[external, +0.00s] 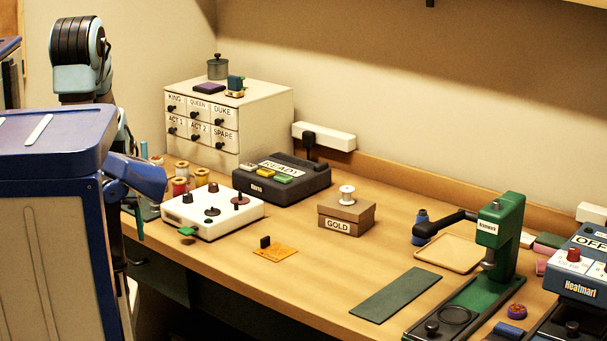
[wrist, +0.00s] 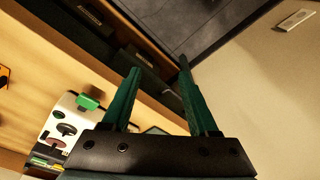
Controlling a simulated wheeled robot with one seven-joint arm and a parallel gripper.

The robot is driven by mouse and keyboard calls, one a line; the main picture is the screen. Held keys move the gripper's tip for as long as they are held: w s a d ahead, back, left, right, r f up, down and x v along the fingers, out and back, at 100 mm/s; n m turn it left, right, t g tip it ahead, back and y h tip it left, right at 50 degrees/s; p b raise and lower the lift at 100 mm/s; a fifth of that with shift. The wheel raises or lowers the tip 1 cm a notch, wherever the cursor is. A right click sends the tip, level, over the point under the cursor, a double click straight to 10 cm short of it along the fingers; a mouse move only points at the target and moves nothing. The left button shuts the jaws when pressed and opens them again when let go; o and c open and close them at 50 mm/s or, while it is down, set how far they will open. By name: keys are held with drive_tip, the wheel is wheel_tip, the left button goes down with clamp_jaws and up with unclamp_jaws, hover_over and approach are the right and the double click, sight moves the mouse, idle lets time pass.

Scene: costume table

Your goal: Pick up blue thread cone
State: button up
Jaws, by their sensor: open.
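A small blue cone-shaped thing (external: 421,217), which looks like the blue thread cone, stands on the table on the right side of the external view. It is beside the black lever of the green press, which hides part of it. It does not show in the wrist view. My gripper (wrist: 160,67) is open and empty in the wrist view, with its two green fingers apart. It is at the left front edge of the table, far from the cone. In the external view my own body hides most of it.
A green press (external: 497,235) stands right of the cone, with a wooden tray (external: 450,253) close by.

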wheel_tip(320, 180, up, 9)
drive_tip(key=w+d+m+t+h, duration=0.25)
drive_tip(key=w+d, duration=0.45)
drive_tip(key=d, duration=0.6)
drive_tip(key=w+d+m+t+h, duration=0.1)
drive_tip(key=w+d+m+t, duration=0.15)
drive_tip(key=w+d, duration=0.75)
drive_tip(key=m+h, duration=0.7)
drive_tip(key=h, duration=0.2)
approach(423, 211)
wheel_tip(423, 211, up, 4)
drive_tip(key=w+d, duration=0.1)
drive_tip(key=d, duration=0.2)
drive_tip(key=shift+n+y, duration=0.25)
drive_tip(key=shift+n, duration=0.05)
drive_tip(key=w+d+f, duration=0.1)
drive_tip(key=f, duration=0.1)
drive_tip(key=w+d+f+p, duration=0.1)
drive_tip(key=f, duration=0.1)
drive_tip(key=w+d+f+p, duration=0.1)
drive_tip(key=f, duration=0.1)
drive_tip(key=shift+w+d+f, duration=0.1)
drive_tip(key=shift+d+f, duration=0.15)
drive_tip(key=shift+f, duration=0.05)
drive_tip(key=shift+g, duration=0.3)
drive_tip(key=p+x, duration=0.3)
drive_tip(key=x, duration=0.1)
drive_tip(key=shift+d, duration=0.25)
drive_tip(key=shift+d+f, duration=0.3)
drive_tip(key=shift+d, duration=0.05)
